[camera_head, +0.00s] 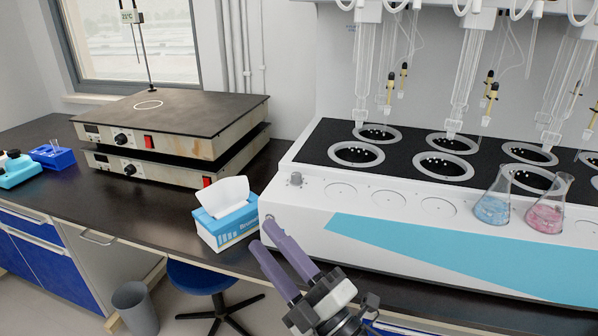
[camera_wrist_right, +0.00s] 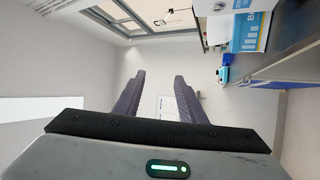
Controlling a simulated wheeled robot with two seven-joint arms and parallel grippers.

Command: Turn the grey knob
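A small grey knob (camera_head: 296,179) sits at the left end of the sloped front panel of the white distiller (camera_head: 310,207). My right gripper (camera_head: 262,236) has two purple fingers. It is in front of the distiller's lower left corner, below and left of the knob in the head view, and appears apart from it. The right wrist view shows the fingers (camera_wrist_right: 160,90) spread with nothing between them. The knob is not visible in that view. My left gripper is not in view.
A blue-and-white tissue box (camera_head: 228,228) stands just left of the distiller. Two flasks, one blue (camera_head: 491,209) and one pink (camera_head: 546,216), stand on the panel's right part. Stacked hot plates (camera_head: 175,120) are at the back left. The dark bench (camera_head: 150,215) is clear in front of them.

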